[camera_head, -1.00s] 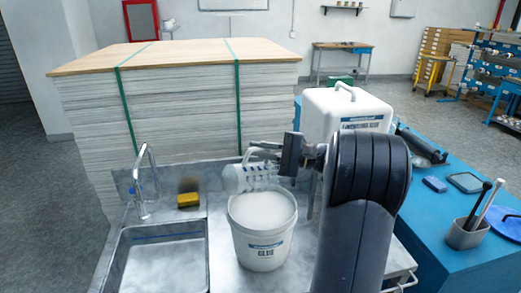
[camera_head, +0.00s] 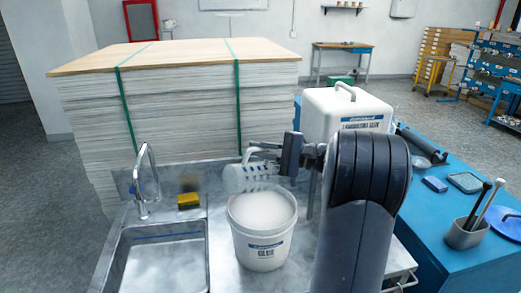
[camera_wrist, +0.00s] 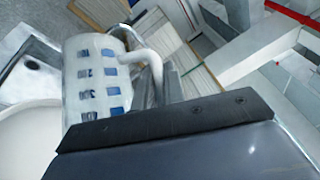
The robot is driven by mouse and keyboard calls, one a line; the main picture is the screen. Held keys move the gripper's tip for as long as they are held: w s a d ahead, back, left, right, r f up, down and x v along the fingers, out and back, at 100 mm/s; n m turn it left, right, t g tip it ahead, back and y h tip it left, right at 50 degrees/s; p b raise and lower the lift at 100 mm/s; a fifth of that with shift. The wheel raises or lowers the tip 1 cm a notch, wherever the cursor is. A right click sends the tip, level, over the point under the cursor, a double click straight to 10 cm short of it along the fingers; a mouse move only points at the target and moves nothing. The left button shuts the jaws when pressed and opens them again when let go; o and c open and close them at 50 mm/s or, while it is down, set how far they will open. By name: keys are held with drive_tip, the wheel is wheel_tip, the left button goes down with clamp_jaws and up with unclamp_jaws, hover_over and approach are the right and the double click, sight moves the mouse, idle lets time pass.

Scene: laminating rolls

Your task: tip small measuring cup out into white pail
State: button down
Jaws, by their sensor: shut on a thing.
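The small measuring cup (camera_head: 243,178) is white and translucent with printed marks. It lies tilted on its side, mouth toward the left, above the back rim of the white pail (camera_head: 262,246). In the wrist view the cup (camera_wrist: 88,75) shows blue marks and its curved handle. My gripper (camera_head: 272,152) is shut on the cup's handle, to the right of the cup. The pail carries a glue label and stands on the steel counter; whitish contents fill it nearly to the rim. No stream from the cup can be made out. The pail's rim also shows in the wrist view (camera_wrist: 28,108).
A steel sink (camera_head: 165,262) with a tap (camera_head: 146,185) is left of the pail. A yellow sponge (camera_head: 188,201) lies behind it. A large white container (camera_head: 345,112) stands behind my arm. A strapped paper stack (camera_head: 185,105) fills the back. A blue table (camera_head: 455,262) is at right.

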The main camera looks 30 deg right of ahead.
sight(252, 151)
drive_tip(key=shift+s+a+r+n+g+h+b, duration=0.25)
drive_tip(key=shift+a+n+h+b, duration=0.2)
drive_tip(key=shift+a, duration=0.45)
drive_tip(key=shift+s+a+r+n+g+h+b, duration=0.15)
drive_tip(key=shift+a+n+g+h+b, duration=0.35)
drive_tip(key=shift+a, duration=0.4)
drive_tip(key=shift+w, duration=0.1)
drive_tip(key=shift+s+a+f+n+g+h+b, duration=0.1)
drive_tip(key=shift+a+f+n+h+b, duration=0.2)
drive_tip(key=shift+a+b, duration=0.25)
drive_tip(key=shift+s+a+f+n+g+h+b, duration=0.1)
drive_tip(key=shift+a+f+n+h+b, duration=0.15)
drive_tip(key=shift+a+b, duration=0.3)
drive_tip(key=shift+s+a+f+n+g+h+b, duration=0.1)
drive_tip(key=shift+a+f+n+h+b, duration=0.25)
drive_tip(key=shift+a, duration=0.25)
drive_tip(key=shift+r, duration=0.1)
drive_tip(key=shift+s+a+f+n+h+b, duration=0.1)
drive_tip(key=shift+a+f+n+h+b, duration=0.7)
drive_tip(key=shift+a+f+b, duration=0.6)
drive_tip(key=shift+r+h, duration=0.2)
drive_tip(key=shift+h, duration=0.05)
